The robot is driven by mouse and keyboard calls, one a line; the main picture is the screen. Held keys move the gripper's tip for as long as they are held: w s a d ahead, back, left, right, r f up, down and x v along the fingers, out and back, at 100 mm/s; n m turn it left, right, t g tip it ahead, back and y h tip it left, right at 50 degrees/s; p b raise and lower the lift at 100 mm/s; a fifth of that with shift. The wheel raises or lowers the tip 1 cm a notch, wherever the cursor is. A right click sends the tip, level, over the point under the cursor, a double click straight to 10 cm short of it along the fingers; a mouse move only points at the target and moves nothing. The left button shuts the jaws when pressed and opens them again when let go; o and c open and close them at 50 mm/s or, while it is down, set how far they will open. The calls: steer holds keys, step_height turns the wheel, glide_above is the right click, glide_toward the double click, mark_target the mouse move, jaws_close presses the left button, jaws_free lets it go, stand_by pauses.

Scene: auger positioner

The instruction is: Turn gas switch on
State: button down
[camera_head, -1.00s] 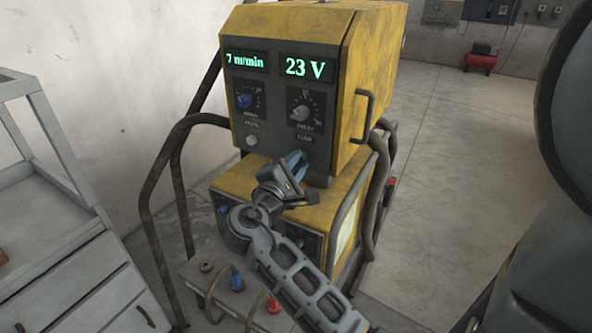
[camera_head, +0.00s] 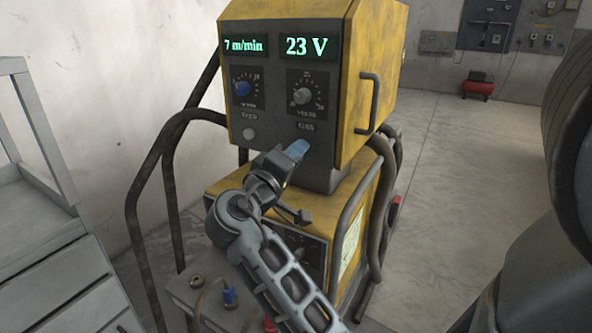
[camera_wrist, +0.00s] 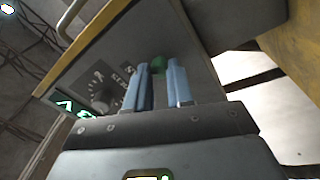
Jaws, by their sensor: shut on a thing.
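The yellow and dark grey welding machine (camera_head: 375,70) stands in front of me. Its front has a "GAS" label (camera_head: 305,127) under the volts knob (camera_head: 302,96). My gripper (camera_head: 298,148) has its blue fingertips against the panel just below that label.
Displays read 7 m/min and 23 V. A side handle (camera_head: 375,103) and dark hoses flank the machine. A grey cart (camera_head: 45,270) stands left. Open floor lies right.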

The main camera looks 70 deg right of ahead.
steer(key=shift+f+m+g+b, duration=0.15)
steer(key=shift+m+g+b, duration=0.15)
steer(key=shift+m+b, duration=1.8)
steer(key=c, duration=1)
jaws_free()
steer(key=shift+w, duration=0.1)
steer(key=v, duration=0.7)
steer(key=shift+a, duration=0.35)
